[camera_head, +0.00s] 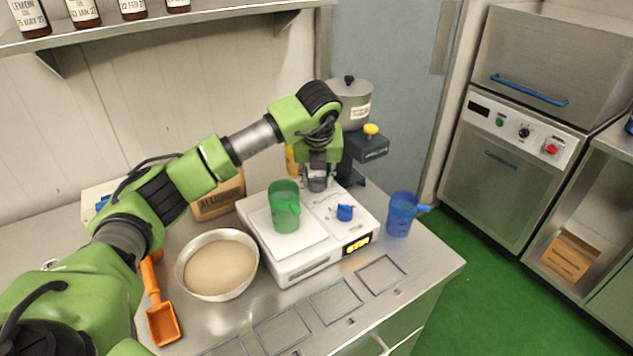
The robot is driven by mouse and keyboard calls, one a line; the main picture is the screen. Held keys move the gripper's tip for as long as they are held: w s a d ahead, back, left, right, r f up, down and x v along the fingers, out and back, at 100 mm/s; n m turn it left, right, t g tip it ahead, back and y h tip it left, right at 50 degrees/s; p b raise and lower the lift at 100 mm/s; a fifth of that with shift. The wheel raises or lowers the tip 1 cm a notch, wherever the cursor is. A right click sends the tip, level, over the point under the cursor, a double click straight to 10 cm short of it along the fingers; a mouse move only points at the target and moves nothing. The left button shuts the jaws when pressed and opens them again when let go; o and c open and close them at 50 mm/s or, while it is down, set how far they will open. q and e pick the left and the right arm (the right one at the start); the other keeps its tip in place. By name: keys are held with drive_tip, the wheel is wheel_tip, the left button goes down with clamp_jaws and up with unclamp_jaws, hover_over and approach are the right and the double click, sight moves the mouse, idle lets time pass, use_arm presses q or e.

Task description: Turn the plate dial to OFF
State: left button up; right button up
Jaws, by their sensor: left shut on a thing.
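The white plate unit (290,268) stands on the steel bench, with a lit yellow display (357,244) at its front right corner. A green jug (285,207) stands on its pale square top. A blue knob (344,212) sits on the panel to the right of the jug. My left gripper (318,184) points down at the back of this panel, behind the blue knob. It is shut on the plate dial, which its fingers mostly hide; the dial's pointer cannot be read. My right gripper is not in view.
A metal bowl of beige contents (221,268) and an orange scoop (163,322) are left of the plate. A blue jug (402,213) stands close on its right. A grey pot (350,101) is behind my gripper. Flat frames (336,300) line the bench's front.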

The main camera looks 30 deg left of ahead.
use_arm(q)
drive_tip(key=shift+n+y+b, duration=0.3)
drive_tip(key=shift+n+b, duration=0.05)
drive_tip(key=shift+n, duration=0.55)
drive_tip(key=shift+r, duration=0.1)
drive_tip(key=o, duration=1.1)
drive_tip(key=v, duration=1.2)
drive_tip(key=shift+w, duration=0.25)
drive_tip(key=shift+r, duration=0.15)
